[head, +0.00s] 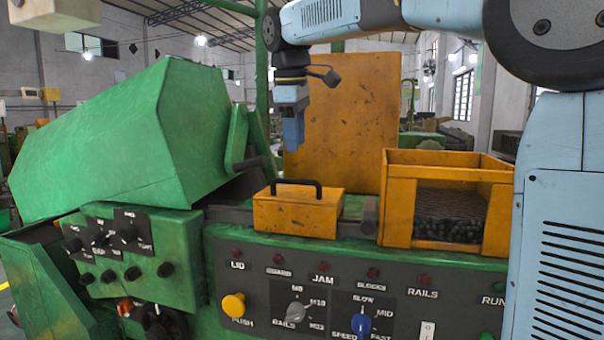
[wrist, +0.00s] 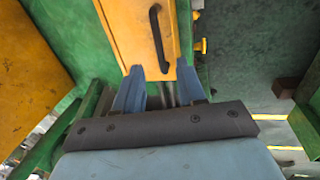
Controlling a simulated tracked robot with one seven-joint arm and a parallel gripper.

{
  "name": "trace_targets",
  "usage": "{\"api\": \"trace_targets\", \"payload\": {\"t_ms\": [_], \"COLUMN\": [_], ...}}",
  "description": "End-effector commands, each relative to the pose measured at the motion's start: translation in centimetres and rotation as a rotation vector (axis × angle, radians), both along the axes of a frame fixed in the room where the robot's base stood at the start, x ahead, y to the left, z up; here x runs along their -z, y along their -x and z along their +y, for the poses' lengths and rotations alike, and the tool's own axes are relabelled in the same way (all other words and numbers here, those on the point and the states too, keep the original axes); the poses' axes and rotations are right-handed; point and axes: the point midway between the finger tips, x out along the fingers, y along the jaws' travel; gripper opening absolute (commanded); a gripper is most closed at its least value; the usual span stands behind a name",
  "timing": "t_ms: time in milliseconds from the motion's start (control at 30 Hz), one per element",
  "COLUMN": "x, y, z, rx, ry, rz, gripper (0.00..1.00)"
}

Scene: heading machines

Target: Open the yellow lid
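The yellow lid (head: 290,218) is a scuffed box-shaped cover with a black bar handle (head: 296,182) on top. It sits down on the green machine, left of the yellow bin. My gripper (head: 293,142) hangs fingers down above the lid, clear of the handle. In the wrist view the lid (wrist: 130,30) and its handle (wrist: 157,38) lie just beyond the fingertips. The two blue fingers of my gripper (wrist: 160,80) stand apart with nothing between them; metal rails show through the gap.
An upright orange panel (head: 340,115) stands behind the lid. A yellow bin (head: 400,215) of dark small parts is at right. A large green hood (head: 110,140) slopes at left. The front panel holds a yellow push knob (head: 234,304) and a blue speed knob (head: 361,324).

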Motion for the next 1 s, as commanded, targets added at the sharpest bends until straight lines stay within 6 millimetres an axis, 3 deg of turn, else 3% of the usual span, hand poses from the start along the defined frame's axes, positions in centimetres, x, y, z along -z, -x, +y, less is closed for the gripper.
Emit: {"api": "trace_targets", "payload": {"t_ms": [300,500,933,1000], "x": [5.4,7.7,8.5,8.5], "y": [-1.0,-1.4,-1.6,-1.6], "z": [-0.4,-0.6,-0.7,-0.7], "rx": [0.001,0.002,0.003,0.003], "ry": [0.0,0.0,-0.001,-0.001], "rz": [0.001,0.001,0.0,0.0], "gripper": [0.4,0.4,0.4,0.35]}}
